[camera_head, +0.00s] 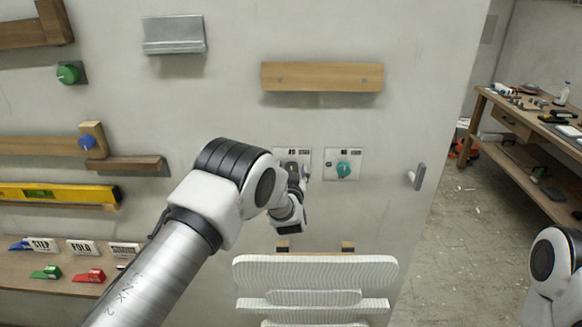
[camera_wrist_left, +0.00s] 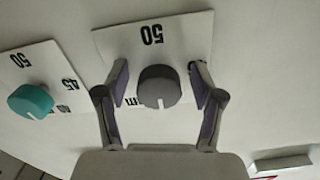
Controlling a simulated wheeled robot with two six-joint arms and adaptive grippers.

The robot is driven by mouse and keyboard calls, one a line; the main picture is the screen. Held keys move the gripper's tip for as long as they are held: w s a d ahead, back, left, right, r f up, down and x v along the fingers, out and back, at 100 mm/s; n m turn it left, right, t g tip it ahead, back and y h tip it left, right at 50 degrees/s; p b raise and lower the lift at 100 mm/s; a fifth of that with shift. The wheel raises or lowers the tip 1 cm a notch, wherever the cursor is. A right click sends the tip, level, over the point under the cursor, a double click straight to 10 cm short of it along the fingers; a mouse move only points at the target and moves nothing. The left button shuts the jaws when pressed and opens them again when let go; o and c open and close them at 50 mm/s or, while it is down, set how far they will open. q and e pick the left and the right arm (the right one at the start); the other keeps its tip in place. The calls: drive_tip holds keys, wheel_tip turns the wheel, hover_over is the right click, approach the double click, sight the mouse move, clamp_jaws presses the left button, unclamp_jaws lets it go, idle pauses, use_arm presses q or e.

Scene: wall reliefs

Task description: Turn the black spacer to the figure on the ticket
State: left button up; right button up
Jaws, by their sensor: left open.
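The black spacer, a round dark grey knob (camera_wrist_left: 159,87) with a pale mark on its rim, sits on a white plate (camera_wrist_left: 185,38) printed "50", inverted in the left wrist view. My left gripper (camera_wrist_left: 157,84) is open, with one finger on each side of the knob; gaps show beside it. In the head view the left gripper (camera_head: 292,178) is at the wall in front of this plate (camera_head: 303,157) and hides most of the knob. Small cards (camera_head: 83,247) with words stand at lower left; I cannot tell which thing is the ticket. My right gripper is out of view.
A teal knob (camera_head: 343,169) on its own plate is close beside; it also shows in the left wrist view (camera_wrist_left: 31,101). A grey handle (camera_head: 417,176) is farther right. A wooden bar (camera_head: 322,77) is above, a ribbed white panel (camera_head: 315,270) below.

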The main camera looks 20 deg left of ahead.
use_arm(q)
drive_tip(key=shift+s+d+r, duration=0.2)
drive_tip(key=shift+r, duration=0.05)
drive_tip(key=shift+s+r, duration=0.2)
drive_tip(key=shift+s, duration=0.05)
drive_tip(key=c, duration=1.1)
drive_tip(key=shift+c, duration=0.3)
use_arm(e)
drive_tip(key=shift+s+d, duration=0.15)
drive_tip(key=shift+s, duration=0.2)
use_arm(q)
drive_tip(key=shift+f, duration=0.1)
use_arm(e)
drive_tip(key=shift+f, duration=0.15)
